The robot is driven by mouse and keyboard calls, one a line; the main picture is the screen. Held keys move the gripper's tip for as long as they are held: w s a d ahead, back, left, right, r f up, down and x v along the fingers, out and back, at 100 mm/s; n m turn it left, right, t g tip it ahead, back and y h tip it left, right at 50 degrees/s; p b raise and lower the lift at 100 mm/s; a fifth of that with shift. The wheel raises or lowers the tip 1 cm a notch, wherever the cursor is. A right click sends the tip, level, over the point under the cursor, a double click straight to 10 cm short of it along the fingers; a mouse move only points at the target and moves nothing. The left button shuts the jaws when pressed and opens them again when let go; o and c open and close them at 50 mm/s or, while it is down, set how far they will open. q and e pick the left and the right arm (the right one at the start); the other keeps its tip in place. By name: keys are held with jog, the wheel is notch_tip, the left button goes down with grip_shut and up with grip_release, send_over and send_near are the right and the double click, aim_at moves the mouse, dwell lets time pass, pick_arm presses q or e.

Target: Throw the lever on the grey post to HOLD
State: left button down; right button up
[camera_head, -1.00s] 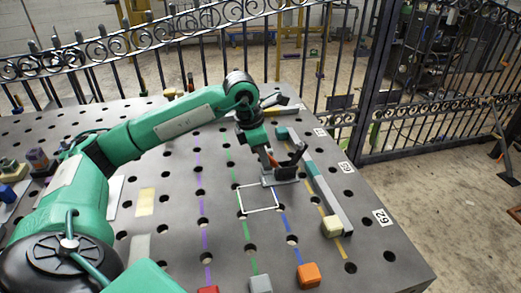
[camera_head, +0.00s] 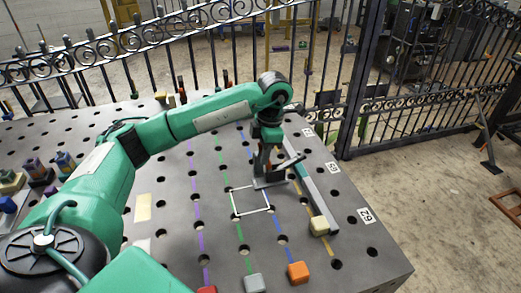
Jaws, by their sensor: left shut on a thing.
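The grey post (camera_head: 270,183) stands on the dark perforated table, just behind a white square outline, and only its low base shows clearly. My left gripper (camera_head: 264,167) reaches down over it from above and is shut on the lever. The fingers hide most of the lever, so I cannot read its setting or any HOLD mark. A dark grey bar (camera_head: 291,162) sticks out to the right beside the fingers; I cannot tell if it is part of the lever or the gripper. My right gripper is not in view.
A yellow block (camera_head: 319,226) sits by a long grey rail (camera_head: 315,185) on the right. Orange (camera_head: 298,271), grey (camera_head: 254,283) and red (camera_head: 206,289) blocks lie at the front. More small objects stand at the left. An iron fence (camera_head: 330,120) runs behind the table.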

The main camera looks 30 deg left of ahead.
pick_arm(q)
jog(key=shift+w+d+r+g+y+p, duration=0.2)
jog(key=shift+w+d+g+y+p, duration=0.1)
jog(key=shift+p, duration=0.1)
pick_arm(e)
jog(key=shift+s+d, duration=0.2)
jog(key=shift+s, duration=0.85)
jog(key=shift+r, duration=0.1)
pick_arm(q)
jog(key=c, duration=1.4)
grip_release()
jog(key=shift+f, duration=0.1)
jog(key=shift+o, duration=0.2)
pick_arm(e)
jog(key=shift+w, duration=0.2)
